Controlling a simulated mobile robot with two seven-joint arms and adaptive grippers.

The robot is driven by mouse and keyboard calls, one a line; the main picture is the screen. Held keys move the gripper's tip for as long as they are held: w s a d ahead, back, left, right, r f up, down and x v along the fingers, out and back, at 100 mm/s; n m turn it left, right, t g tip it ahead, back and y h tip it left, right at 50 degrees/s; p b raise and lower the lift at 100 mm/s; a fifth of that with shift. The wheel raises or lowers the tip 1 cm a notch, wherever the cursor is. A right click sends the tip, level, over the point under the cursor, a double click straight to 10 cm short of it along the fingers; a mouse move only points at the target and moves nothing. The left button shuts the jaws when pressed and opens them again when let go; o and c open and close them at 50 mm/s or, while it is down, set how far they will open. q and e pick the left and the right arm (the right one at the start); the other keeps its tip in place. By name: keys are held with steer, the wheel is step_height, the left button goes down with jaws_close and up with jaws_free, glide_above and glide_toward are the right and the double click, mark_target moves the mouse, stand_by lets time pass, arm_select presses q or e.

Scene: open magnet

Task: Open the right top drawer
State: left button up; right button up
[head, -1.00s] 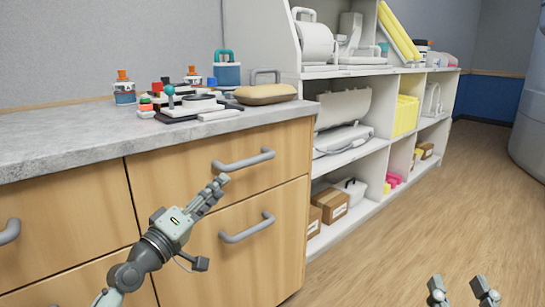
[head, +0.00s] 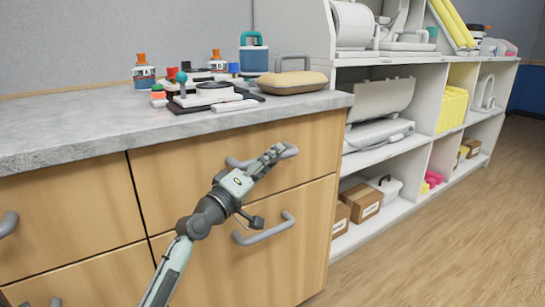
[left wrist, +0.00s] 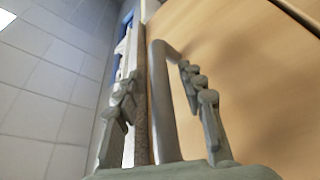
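The right top drawer (head: 180,172) is a wooden front under the grey counter and looks shut. Its grey bar handle (head: 238,161) is partly hidden behind my left gripper (head: 272,156), which is at the handle's right part. In the left wrist view the handle (left wrist: 163,110) stands between the two spread fingers of my left gripper (left wrist: 158,82). The fingers are open, and neither clearly presses on the bar. My right gripper is not in view.
A lower drawer with a grey handle (head: 265,230) is just below. The counter (head: 80,123) carries bottles, a blue jug (head: 254,56) and a tan case (head: 291,82). White shelves (head: 400,207) stand to the right, with open floor (head: 450,245) before them.

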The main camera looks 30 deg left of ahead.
arm_select(q)
steer(key=shift+w, duration=0.3)
jaws_close()
stand_by(0.3)
